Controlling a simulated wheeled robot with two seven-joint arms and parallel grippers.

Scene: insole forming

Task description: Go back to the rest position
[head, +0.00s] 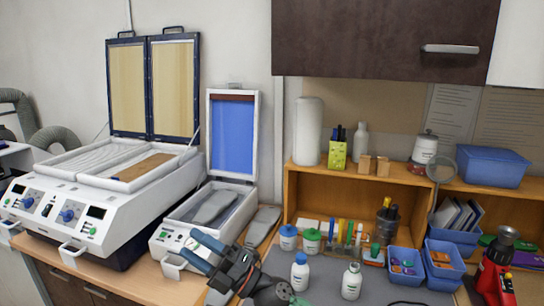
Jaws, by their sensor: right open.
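My right gripper (192,246) is at the bottom centre, its two blue-grey fingers spread and pointing up and left. No object shows between the fingers, which are in front of the small press (176,238) and overlap its front right part in the picture. The small press has its blue-lined lid (232,135) raised, and grey foot-shaped forms (213,206) lie inside. Another grey form (263,226) lies on the bench to its right, partly hidden by my right gripper. My left gripper is out of view.
A large white machine (78,222) with raised framed lids (126,88) stands at left; a brown sheet (145,167) lies in its right bay. Bottles (299,272), blue bins (442,262) and a red tool (494,270) crowd the right. The grey mat (325,267) has some bare room.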

